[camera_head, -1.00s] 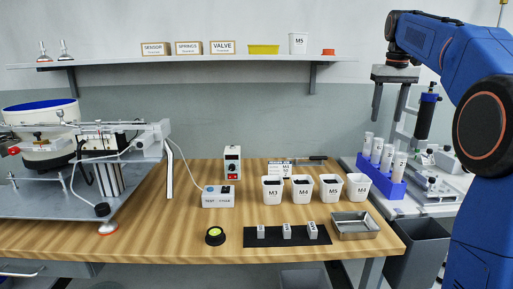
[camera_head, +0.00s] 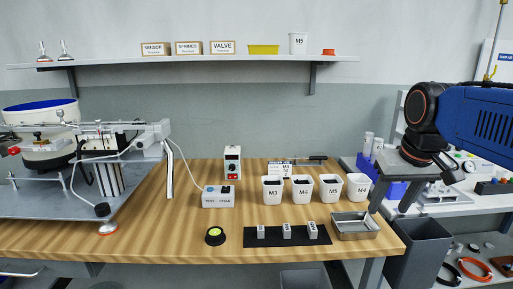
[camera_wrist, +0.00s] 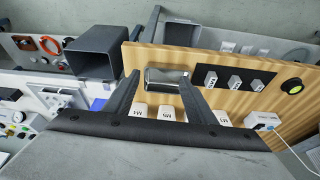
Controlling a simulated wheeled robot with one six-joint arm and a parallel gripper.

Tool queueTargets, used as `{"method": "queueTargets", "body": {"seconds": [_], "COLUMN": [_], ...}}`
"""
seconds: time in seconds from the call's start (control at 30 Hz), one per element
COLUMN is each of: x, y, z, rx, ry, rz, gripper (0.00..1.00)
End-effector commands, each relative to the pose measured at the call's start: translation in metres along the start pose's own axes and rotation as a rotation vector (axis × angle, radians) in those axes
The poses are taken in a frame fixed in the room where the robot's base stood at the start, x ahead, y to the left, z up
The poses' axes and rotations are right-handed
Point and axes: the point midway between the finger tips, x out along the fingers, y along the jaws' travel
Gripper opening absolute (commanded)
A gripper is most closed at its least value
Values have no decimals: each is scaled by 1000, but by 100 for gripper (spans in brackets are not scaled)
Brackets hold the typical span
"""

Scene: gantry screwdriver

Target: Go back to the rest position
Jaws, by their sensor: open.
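My gripper (camera_head: 391,205) is at the right in the head view, in front of the blue rack. Its dark fingers point down and are spread apart with nothing between them. In the wrist view, my gripper (camera_wrist: 160,78) also shows open and empty, with the metal tray beyond its tips. My blue arm reaches in from the right edge. No hanging screwdriver shows; my wrist covers that part of the side bench.
The wooden bench (camera_head: 150,228) holds white bins (camera_head: 331,188), a metal tray (camera_head: 355,226) and a black mat (camera_head: 262,241) with small blocks. A blue rack (camera_head: 366,167) of white tubes is partly hidden behind my gripper. A grey bin (camera_head: 420,250) stands below.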

Motion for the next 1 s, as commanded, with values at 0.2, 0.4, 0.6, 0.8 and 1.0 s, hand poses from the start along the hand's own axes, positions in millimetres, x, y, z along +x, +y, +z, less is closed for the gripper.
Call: {"method": "queueTargets", "body": {"seconds": [0.2, 0.4, 0.6, 0.8, 1.0], "x": [41, 80, 102, 105, 104], "y": [-12, -19, -22, -22, -22], "z": [81, 141, 169, 173, 173], "rx": [-12, -21, -24, -24, -24], "ry": [42, 75, 93, 94, 94], "rz": [-9, -17, -22, -22, -22], "gripper": [51, 51, 51, 51, 31]}}
